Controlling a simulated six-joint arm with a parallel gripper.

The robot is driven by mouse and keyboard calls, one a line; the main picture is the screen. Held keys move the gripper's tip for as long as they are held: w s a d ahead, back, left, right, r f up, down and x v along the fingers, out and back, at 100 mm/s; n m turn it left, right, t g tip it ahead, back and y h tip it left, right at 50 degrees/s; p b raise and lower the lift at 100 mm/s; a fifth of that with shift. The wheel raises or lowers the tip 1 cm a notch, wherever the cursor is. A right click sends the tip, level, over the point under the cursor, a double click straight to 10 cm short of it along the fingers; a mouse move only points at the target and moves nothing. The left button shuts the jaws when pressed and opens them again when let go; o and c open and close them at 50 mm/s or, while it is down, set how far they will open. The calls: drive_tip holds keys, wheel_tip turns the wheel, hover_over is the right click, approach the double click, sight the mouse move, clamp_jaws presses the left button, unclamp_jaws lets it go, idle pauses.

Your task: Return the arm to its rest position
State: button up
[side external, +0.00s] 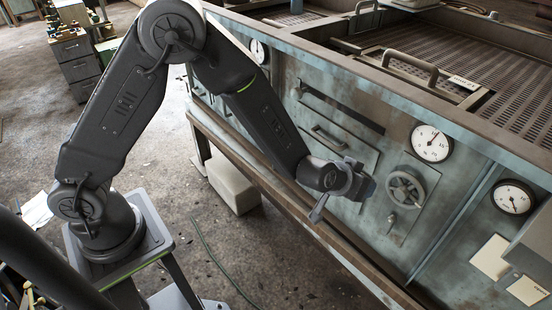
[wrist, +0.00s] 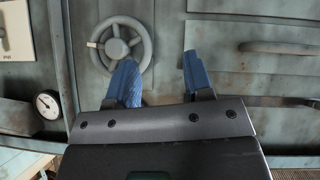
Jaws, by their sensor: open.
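My arm reaches from its pedestal across to the front of a large grey-green metal machine (side external: 300,85). My gripper (side external: 343,198) is at the machine's front panel, left of and close to a spoked handwheel (side external: 405,187). In the wrist view, my gripper (wrist: 158,70) has two blue fingers spread apart with nothing between them. The handwheel (wrist: 120,46) shows just beyond the left finger. I cannot tell whether a finger touches the panel. No belt or pulley can be made out in either view.
Dial gauges (side external: 431,143) and drawer handles (side external: 328,138) stick out from the panel. A ledge (side external: 270,185) runs along the machine's lower front. A pale block (side external: 232,184) lies on the floor beneath. Open floor (side external: 215,245) lies between pedestal and machine. Cabinets (side external: 75,60) stand at the back left.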

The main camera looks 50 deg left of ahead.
drive_tip(key=s+a+r+g+h, duration=0.1)
drive_tip(key=s+a+r, duration=0.1)
drive_tip(key=r, duration=0.4)
drive_tip(key=s+a+r+h, duration=0.1)
drive_tip(key=s+a+r, duration=0.1)
drive_tip(key=r, duration=0.3)
drive_tip(key=s+a+r+g+y, duration=0.1)
drive_tip(key=s+a+r, duration=0.2)
drive_tip(key=s, duration=0.5)
drive_tip(key=s+a+r+m+g+y, duration=0.1)
drive_tip(key=s+a+r, duration=0.2)
drive_tip(key=s+a, duration=0.2)
drive_tip(key=s+a+r+g, duration=0.1)
drive_tip(key=s+a+r, duration=0.2)
drive_tip(key=s, duration=0.7)
drive_tip(key=shift+s+a+g+y, duration=0.3)
drive_tip(key=shift+s+a+y, duration=0.1)
drive_tip(key=shift+a, duration=0.65)
